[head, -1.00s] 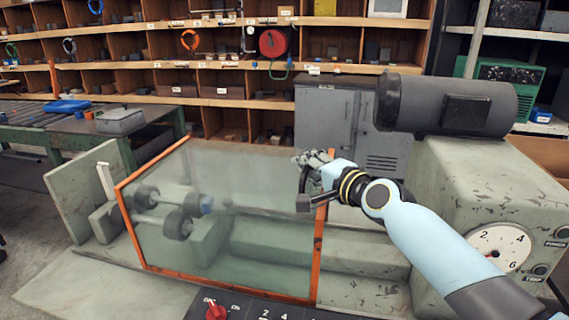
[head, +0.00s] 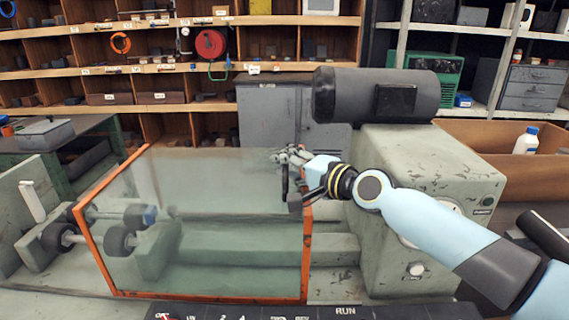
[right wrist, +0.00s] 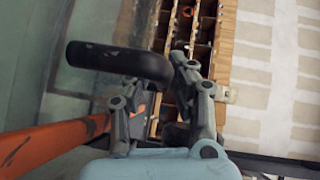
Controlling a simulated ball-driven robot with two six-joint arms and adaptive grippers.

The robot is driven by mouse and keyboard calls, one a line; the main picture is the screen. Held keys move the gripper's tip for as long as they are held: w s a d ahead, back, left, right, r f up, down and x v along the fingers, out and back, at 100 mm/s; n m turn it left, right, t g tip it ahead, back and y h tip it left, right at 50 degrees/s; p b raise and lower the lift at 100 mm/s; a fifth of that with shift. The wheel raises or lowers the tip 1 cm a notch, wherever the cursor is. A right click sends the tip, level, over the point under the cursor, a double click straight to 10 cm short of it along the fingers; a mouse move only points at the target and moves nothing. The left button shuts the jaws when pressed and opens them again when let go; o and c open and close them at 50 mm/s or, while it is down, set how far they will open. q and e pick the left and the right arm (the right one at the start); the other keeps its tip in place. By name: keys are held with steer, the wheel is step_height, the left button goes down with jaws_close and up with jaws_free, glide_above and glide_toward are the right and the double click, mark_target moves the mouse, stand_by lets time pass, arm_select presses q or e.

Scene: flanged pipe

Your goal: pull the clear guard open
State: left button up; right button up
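The clear guard (head: 200,215) is a hazy panel in an orange frame, standing in front of the machine's rollers and bed in the head view. It looks closed across them. A black bent handle (right wrist: 110,60) shows in the right wrist view, close to the guard's orange edge (right wrist: 50,140). My right gripper (head: 285,158) is at the guard's upper right corner. In the right wrist view, its fingers (right wrist: 162,95) are apart, with a gap between them. The bent end of the handle lies at the right fingertip; a firm grip cannot be made out. My left gripper is out of view.
A grey motor (head: 375,95) sits on the green machine housing (head: 425,165) right of the guard. A control panel (head: 300,312) lies along the front edge. Shelves (head: 150,70) and a grey cabinet (head: 268,118) stand behind. A cardboard box (head: 500,140) is at right.

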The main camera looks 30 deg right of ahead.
steer(key=shift+o, duration=1.2)
steer(key=shift+w, duration=0.1)
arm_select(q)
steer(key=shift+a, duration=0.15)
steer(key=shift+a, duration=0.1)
arm_select(e)
steer(key=shift+r, duration=0.1)
steer(key=shift+s, duration=0.2)
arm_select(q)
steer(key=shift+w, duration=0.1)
arm_select(e)
steer(key=v, duration=0.7)
steer(key=shift+s+d, duration=0.1)
